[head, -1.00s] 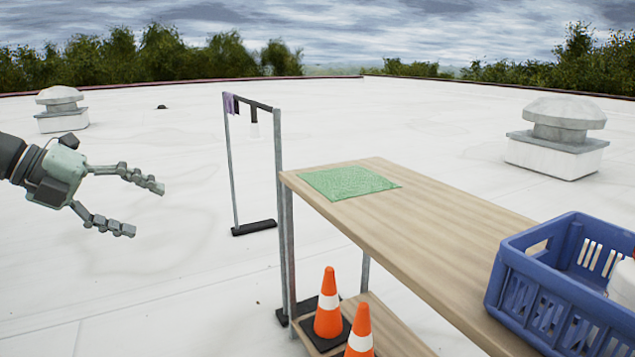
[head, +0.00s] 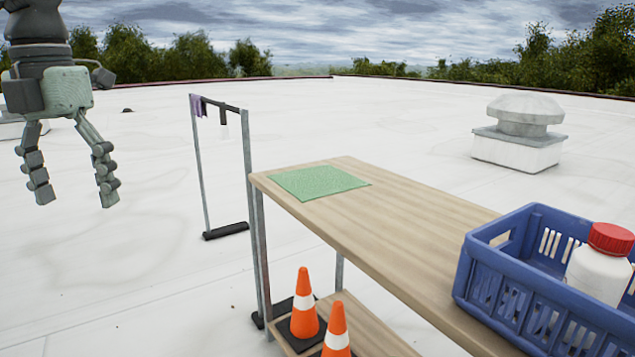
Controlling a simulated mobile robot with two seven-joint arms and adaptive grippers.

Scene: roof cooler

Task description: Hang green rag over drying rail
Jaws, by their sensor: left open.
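The green rag (head: 319,182) lies flat and spread out near the far left end of the wooden bench top. The drying rail (head: 222,104) is a dark bar on thin grey posts with black feet, standing behind and left of the bench. A purple cloth (head: 198,107) hangs at its left end and a small white item hangs near its middle. My left gripper (head: 76,200) is open and empty, fingers pointing down, in the air left of the rail and well away from the rag. My right gripper is not in view.
The wooden bench (head: 385,230) runs toward the front right. A blue crate (head: 535,300) with a white, red-capped bottle (head: 600,262) stands on it. Orange cones (head: 304,304) sit on its lower shelf. A roof vent (head: 520,130) stands behind. The roof around the rail is mostly clear.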

